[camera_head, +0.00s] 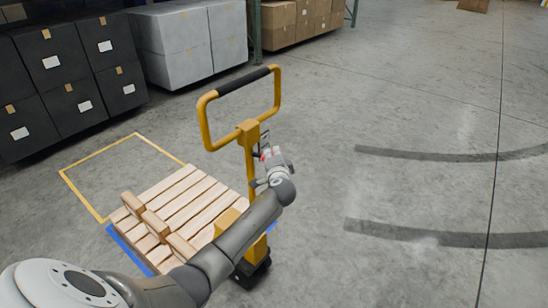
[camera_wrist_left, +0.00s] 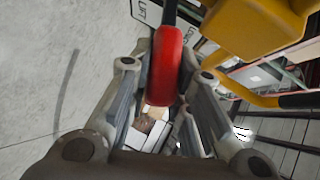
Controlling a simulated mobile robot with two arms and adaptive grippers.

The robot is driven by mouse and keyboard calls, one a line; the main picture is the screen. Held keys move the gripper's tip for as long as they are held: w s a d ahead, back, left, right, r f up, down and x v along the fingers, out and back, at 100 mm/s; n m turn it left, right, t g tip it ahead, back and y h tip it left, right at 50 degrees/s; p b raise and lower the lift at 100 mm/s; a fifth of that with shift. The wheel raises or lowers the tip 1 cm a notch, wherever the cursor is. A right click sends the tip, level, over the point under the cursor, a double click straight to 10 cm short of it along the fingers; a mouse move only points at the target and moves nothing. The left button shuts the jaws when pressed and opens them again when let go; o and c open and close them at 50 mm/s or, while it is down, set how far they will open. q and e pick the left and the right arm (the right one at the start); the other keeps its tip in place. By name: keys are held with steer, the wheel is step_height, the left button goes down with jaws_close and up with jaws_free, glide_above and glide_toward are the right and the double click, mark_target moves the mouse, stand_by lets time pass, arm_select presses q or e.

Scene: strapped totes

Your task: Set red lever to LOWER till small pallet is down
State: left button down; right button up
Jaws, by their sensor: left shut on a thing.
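The red lever (camera_wrist_left: 163,66) fills the middle of the left wrist view, between my left gripper's fingers (camera_wrist_left: 168,75). My left gripper (camera_head: 268,156) is shut on it, at the mast of the yellow pallet truck (camera_head: 248,132). In the head view only a small bit of red shows there, mostly hidden by the gripper. A label reading LIFT (camera_wrist_left: 142,10) is beside the lever in the wrist view. The small wooden pallet (camera_head: 185,200) is at the truck's fork side, partly hidden by my left arm. I cannot tell whether it touches the floor. My right gripper is not in view.
A yellow floor outline (camera_head: 98,150) lies behind the pallet, and blue floor marking (camera_head: 128,250) shows at its edge. Black totes (camera_head: 62,85) and grey totes (camera_head: 190,42) stand at the back left. The floor (camera_head: 410,190) to the right is clear.

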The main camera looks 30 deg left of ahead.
arm_select(q)
steer(key=shift+w+a+r, duration=0.15)
steer(key=shift+a+r, duration=0.2)
steer(key=shift+r, duration=0.4)
steer(key=c, duration=1.3)
jaws_free()
steer(key=shift+f, duration=0.2)
steer(key=shift+d+f, duration=0.1)
steer(key=shift+f, duration=0.05)
steer(key=shift+s+d, duration=0.35)
steer(key=shift+s, duration=0.05)
steer(key=v, duration=1.1)
steer(key=shift+s, duration=0.15)
steer(key=shift+a, duration=0.1)
